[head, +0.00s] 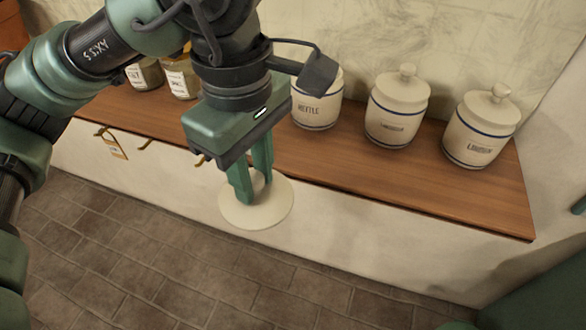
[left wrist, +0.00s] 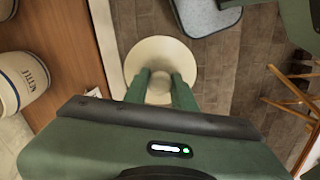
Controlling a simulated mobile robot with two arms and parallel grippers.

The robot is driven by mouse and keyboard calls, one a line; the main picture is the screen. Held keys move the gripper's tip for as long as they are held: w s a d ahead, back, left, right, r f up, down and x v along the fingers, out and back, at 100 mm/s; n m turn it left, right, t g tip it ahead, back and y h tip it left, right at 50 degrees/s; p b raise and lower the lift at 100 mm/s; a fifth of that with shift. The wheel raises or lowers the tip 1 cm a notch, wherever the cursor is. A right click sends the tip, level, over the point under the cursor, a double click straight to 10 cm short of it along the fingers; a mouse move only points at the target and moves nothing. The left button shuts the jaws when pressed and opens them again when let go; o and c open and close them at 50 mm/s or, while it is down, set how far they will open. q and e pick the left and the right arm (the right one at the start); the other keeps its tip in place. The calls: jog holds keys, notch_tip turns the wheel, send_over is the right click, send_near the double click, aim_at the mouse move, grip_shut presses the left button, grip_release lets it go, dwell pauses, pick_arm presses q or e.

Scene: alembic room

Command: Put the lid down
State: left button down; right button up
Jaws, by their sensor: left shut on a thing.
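A round cream lid (head: 258,212) hangs in the air just in front of the wooden counter's front edge, above the tiled floor. My left gripper (head: 252,182) is shut on the lid's knob from above. In the left wrist view the lid (left wrist: 160,52) shows as a pale disc beyond my left gripper's fingers (left wrist: 160,84), clear of the counter at the left. The knob is partly hidden between the fingers. My right gripper is not seen; a green part at the lower right of the head view does not show any fingers.
A wooden counter (head: 440,197) runs along the wall, its front strip clear. On it stand a jar marked NETTLE (head: 316,108), two lidded jars (head: 396,108) (head: 480,128) to the right, and smaller jars (head: 180,78) at the left. Hooks and a tag (head: 118,147) hang below the edge.

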pick_arm(q)
jog(key=shift+s+a+f, duration=0.15)
jog(key=shift+s+f, duration=0.05)
jog(key=shift+s, duration=0.1)
jog(key=shift+w+p, duration=0.3)
jog(key=shift+w, duration=0.05)
jog(key=w+d+f+p, duration=0.1)
jog(key=w+d+p, duration=0.1)
jog(key=w, duration=0.4)
jog(key=w+d+f+p, duration=0.1)
jog(key=w+d+p, duration=0.1)
jog(key=w, duration=0.4)
jog(key=w+d+f+p, duration=0.2)
jog(key=w+p, duration=0.2)
jog(key=w, duration=0.1)
jog(key=shift+w, duration=0.4)
notch_tip(320, 180, down, 3)
jog(key=shift+w+d+r+p, duration=0.1)
jog(key=shift+w+r+p, duration=0.05)
jog(key=shift+p, duration=1.05)
jog(key=shift+f, duration=0.25)
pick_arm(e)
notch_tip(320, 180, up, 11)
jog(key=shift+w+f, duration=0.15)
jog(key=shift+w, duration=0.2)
pick_arm(q)
jog(key=shift+f, duration=0.1)
